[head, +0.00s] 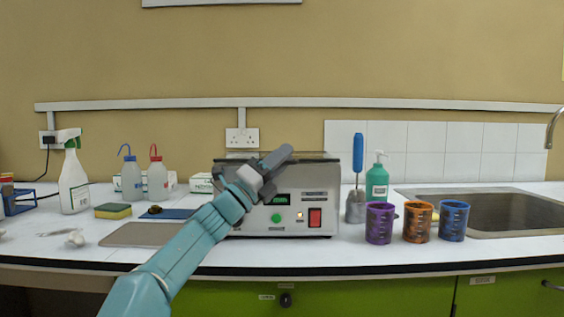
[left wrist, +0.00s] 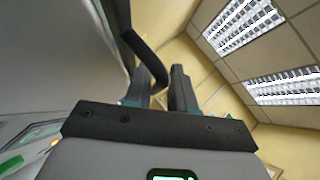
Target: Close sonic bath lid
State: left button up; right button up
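The sonic bath (head: 265,222) is a metal box on the bench, with a green display, a green button and a red switch on its front. Its lid (head: 318,156) shows as a thin, dark-edged layer along the top; I cannot tell its exact angle. My left gripper (head: 277,157) is at the bath's top front edge, fingers pointing up and right. In the left wrist view the two fingers (left wrist: 168,84) are close together, beside a dark curved bar (left wrist: 142,50), possibly the lid handle. I cannot tell whether they grip it. My right gripper is not in view.
Purple (head: 379,224), orange (head: 417,223) and blue (head: 454,222) cups stand right of the bath, before the sink (head: 505,212). A green pump bottle (head: 377,183) stands behind them. A spray bottle (head: 73,185) and wash bottles (head: 131,180) stand at left.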

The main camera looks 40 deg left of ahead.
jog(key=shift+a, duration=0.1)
pick_arm(q)
jog(key=shift+f, duration=0.1)
dwell(0.3)
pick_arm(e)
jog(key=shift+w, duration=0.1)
pick_arm(q)
jog(key=shift+a+f, duration=0.1)
jog(key=shift+f, duration=0.05)
jog(key=b+v, duration=0.2)
jog(key=v, duration=1.4)
jog(key=shift+s+b, duration=0.15)
jog(key=shift+b, duration=0.25)
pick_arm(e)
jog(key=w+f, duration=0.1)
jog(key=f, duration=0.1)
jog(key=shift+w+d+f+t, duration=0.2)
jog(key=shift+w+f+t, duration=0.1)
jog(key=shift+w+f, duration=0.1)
pick_arm(q)
jog(key=shift+s, duration=0.1)
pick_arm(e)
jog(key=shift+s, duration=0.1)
